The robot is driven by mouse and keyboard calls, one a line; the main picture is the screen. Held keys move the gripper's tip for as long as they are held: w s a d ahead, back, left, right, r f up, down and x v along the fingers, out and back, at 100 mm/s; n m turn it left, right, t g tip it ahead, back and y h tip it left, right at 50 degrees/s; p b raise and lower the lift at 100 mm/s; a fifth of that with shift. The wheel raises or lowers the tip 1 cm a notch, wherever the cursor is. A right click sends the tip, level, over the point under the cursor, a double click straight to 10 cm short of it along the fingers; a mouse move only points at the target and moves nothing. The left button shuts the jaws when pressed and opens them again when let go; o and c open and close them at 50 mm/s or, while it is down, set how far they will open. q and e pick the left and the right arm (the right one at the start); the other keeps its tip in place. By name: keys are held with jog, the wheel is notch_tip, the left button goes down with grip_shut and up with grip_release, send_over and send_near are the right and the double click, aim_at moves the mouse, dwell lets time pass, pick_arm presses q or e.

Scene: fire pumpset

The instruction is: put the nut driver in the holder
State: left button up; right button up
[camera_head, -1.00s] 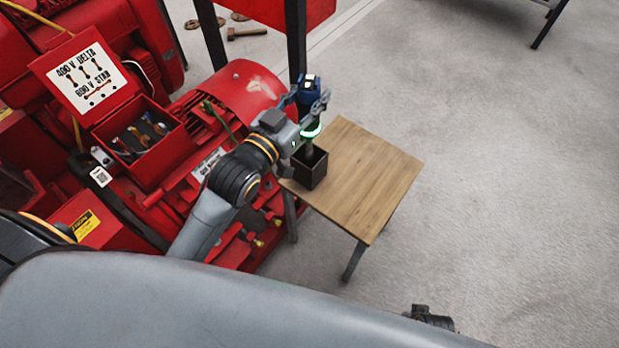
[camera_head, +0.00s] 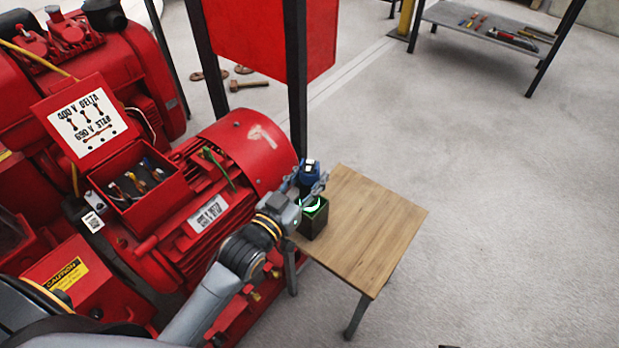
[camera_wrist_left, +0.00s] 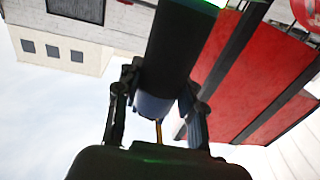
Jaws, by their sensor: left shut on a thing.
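The nut driver (camera_head: 310,170) shows its blue and black top in the head view, upright above the dark square holder (camera_head: 313,224). The holder stands on the near-left part of a small wooden table. My left gripper (camera_head: 311,186) is shut on the nut driver, just above the holder. The gripper and its green-lit ring hide the driver's lower part, so I cannot tell how deep it sits in the holder. In the left wrist view a large dark cylinder (camera_wrist_left: 178,45) lies between the two fingers. My right gripper does not show.
The wooden table (camera_head: 375,225) is bare apart from the holder. A red motor (camera_head: 240,150) with an open terminal box (camera_head: 145,195) stands close on the left. A dark post (camera_head: 295,80) rises behind the table. Open concrete floor lies to the right.

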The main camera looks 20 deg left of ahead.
pick_arm(q)
jog(key=shift+r, duration=0.1)
jog(key=o, duration=0.8)
jog(key=shift+f, duration=0.25)
jog(key=o, duration=0.5)
jog(key=shift+r, duration=0.1)
